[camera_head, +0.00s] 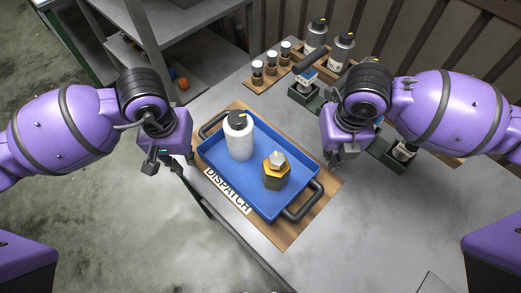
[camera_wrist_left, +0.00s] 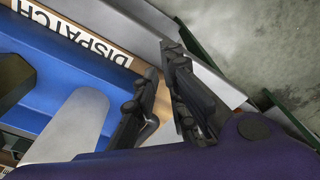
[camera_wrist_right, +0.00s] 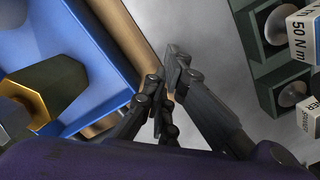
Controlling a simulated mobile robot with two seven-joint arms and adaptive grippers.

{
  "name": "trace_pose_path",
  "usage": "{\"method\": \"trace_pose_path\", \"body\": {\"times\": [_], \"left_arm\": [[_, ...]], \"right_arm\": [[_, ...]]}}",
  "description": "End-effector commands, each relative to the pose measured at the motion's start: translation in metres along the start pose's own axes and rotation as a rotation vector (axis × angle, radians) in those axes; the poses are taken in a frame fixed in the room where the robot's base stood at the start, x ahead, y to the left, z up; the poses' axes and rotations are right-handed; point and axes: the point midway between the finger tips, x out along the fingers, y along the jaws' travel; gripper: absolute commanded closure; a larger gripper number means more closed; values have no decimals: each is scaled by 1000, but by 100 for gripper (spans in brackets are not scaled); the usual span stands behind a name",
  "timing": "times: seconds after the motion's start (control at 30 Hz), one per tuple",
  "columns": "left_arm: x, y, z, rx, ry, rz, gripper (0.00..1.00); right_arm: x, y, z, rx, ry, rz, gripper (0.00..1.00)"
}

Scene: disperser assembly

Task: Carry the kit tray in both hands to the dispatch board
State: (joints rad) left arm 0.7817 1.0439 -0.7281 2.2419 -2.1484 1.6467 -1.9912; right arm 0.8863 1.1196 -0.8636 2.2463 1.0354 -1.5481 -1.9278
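The blue kit tray (camera_head: 228,178) lies on the wooden dispatch board (camera_head: 286,239), whose white DISPATCH label (camera_head: 228,191) shows along the near-left edge. A white bottle with a black cap (camera_head: 239,140) and a gold and grey hex-shaped part (camera_head: 276,172) stand in the tray. The tray has dark handles at its far-left (camera_head: 212,122) and near-right (camera_head: 303,205) ends. My left gripper (camera_head: 164,166) is open and empty, left of the tray and clear of the handles. My right gripper (camera_head: 342,156) is right of the tray, apart from the handles and holding nothing; its finger gap is unclear.
Wooden racks with small bottles (camera_head: 271,66) and grey bottles (camera_head: 341,50) stand at the back of the table. Dark green fixtures (camera_head: 390,153) lie behind my right arm, one by a 50 Nm label (camera_wrist_right: 303,33). A grey shelf (camera_head: 200,30) stands at the back left. The table's near right is clear.

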Motion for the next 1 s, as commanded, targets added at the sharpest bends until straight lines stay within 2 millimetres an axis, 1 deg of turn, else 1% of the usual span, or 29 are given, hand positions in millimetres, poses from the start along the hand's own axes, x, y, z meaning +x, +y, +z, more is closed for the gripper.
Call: {"method": "trace_pose_path", "body": {"times": [0.23, 0.27, 0.4, 0.73, 0.87, 1.0], "left_arm": [[1, -2, 0, -2, -1, -3, 79], [1, -2, 0, -2, -2, -3, 79], [2, -2, 0, -3, -2, -4, 79], [0, -3, 0, -3, -1, -5, 79], [-12, -2, -1, -2, 3, -4, 79], [-39, -2, -2, -1, 5, -5, 79]], "right_arm": [[2, -2, -1, 2, 4, -3, 100], [2, -2, -1, 2, 4, -3, 97], [2, -3, -2, 2, 5, -4, 79], [3, -3, -2, 3, 6, -5, 78], [3, -3, -2, 3, 6, -5, 78], [2, -3, -2, 3, 6, -5, 78]]}}
